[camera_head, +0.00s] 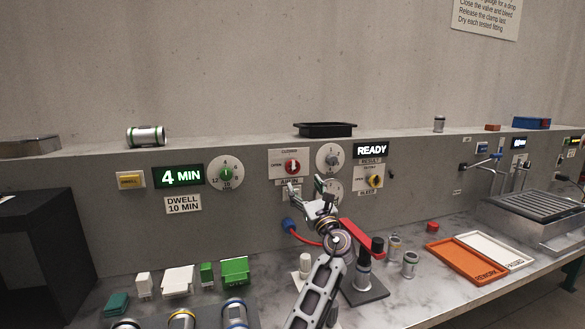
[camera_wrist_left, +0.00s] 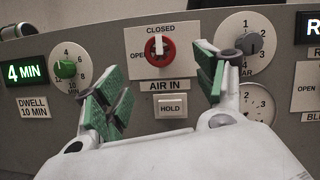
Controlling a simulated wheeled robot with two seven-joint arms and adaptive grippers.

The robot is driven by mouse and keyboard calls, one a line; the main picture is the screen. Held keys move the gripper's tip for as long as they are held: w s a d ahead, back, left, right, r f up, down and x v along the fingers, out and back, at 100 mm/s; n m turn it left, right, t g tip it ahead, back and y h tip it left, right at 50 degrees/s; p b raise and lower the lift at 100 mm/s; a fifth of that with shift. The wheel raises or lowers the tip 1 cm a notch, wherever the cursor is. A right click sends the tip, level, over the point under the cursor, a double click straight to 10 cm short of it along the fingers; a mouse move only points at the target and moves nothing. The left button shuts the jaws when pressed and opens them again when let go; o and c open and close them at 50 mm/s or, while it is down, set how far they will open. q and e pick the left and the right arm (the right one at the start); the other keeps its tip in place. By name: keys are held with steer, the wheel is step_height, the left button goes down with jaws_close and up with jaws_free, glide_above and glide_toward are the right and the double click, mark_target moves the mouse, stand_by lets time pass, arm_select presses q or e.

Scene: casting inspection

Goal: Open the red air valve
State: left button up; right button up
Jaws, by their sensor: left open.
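The red air valve (camera_head: 292,166) is a round red knob on the grey wall panel, above the AIR IN label. It also shows in the left wrist view (camera_wrist_left: 160,50), where its white bar stands upright toward CLOSED, with OPEN marked to its left. My left gripper (camera_head: 305,186) is open and empty, just below and in front of the valve. In the left wrist view its green-padded fingers (camera_wrist_left: 155,85) are spread to either side, with the valve beyond and between them, apart from both. My right gripper is not in view.
A HOLD button (camera_wrist_left: 171,106) sits under the valve. A pressure dial (camera_wrist_left: 240,43) is close on the right, and the dwell dial (camera_head: 225,173) is left. A red clamp (camera_head: 361,238) stands on the bench below.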

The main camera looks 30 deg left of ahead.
mark_target(294, 169)
arm_select(q)
steer(key=x, duration=0.9)
steer(key=shift+a, duration=0.15)
steer(key=shift+x, duration=1.15)
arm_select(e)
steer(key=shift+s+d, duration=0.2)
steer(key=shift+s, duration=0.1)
arm_select(q)
steer(key=c, duration=1.1)
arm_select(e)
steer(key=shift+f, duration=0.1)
arm_select(q)
steer(key=shift+o, duration=0.2)
